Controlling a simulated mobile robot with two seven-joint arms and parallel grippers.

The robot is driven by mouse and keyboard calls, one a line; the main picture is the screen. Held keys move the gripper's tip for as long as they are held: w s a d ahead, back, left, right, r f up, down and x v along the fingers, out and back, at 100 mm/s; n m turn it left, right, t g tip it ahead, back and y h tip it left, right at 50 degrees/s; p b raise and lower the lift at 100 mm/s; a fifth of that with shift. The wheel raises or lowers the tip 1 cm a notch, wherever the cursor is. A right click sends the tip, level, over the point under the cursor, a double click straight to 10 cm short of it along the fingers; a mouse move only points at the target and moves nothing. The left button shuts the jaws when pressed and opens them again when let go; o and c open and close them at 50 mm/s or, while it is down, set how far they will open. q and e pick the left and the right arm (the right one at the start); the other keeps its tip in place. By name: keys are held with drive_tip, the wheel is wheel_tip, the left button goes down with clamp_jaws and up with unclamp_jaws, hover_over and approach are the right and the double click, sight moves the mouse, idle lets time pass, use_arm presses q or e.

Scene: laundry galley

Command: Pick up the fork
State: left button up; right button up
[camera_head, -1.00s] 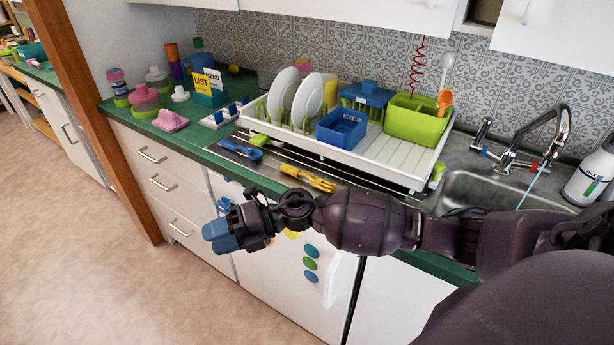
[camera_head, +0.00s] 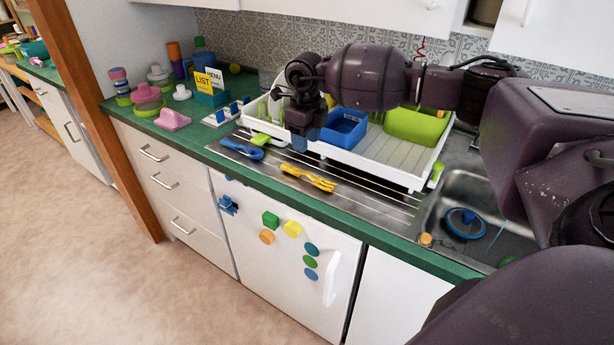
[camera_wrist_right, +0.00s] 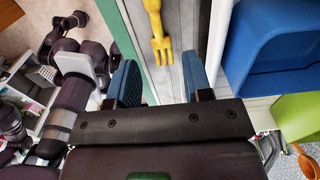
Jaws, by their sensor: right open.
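The yellow fork (camera_head: 308,177) lies on the metal drainboard in front of the dish rack in the head view. In the right wrist view the fork (camera_wrist_right: 157,35) shows at the top, its tines pointing down the picture toward the gap between my fingers. My right gripper (camera_head: 303,143) is above the drainboard, behind the fork in the head view, with its blue fingers pointing down. In the wrist view the right gripper (camera_wrist_right: 161,80) is open with nothing between its fingers. My left gripper is not seen.
A white dish rack (camera_head: 400,172) with a blue bin (camera_head: 343,128) and a green bin (camera_head: 418,124) stands behind the fork. A blue-handled tool (camera_head: 243,150) lies left of it. The sink (camera_head: 480,205) is to the right. The drainboard right of the fork is clear.

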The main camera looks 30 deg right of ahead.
hover_over(307, 172)
drive_tip(key=f, duration=0.4)
drive_tip(key=shift+w+f, duration=0.1)
drive_tip(key=shift+w, duration=0.15)
drive_tip(key=shift+s+f, duration=0.15)
drive_tip(key=shift+f, duration=1.15)
drive_tip(key=shift+s+f, duration=0.15)
drive_tip(key=shift+f, duration=1.15)
drive_tip(key=shift+c, duration=0.3)
drive_tip(key=shift+r, duration=0.1)
clamp_jaws()
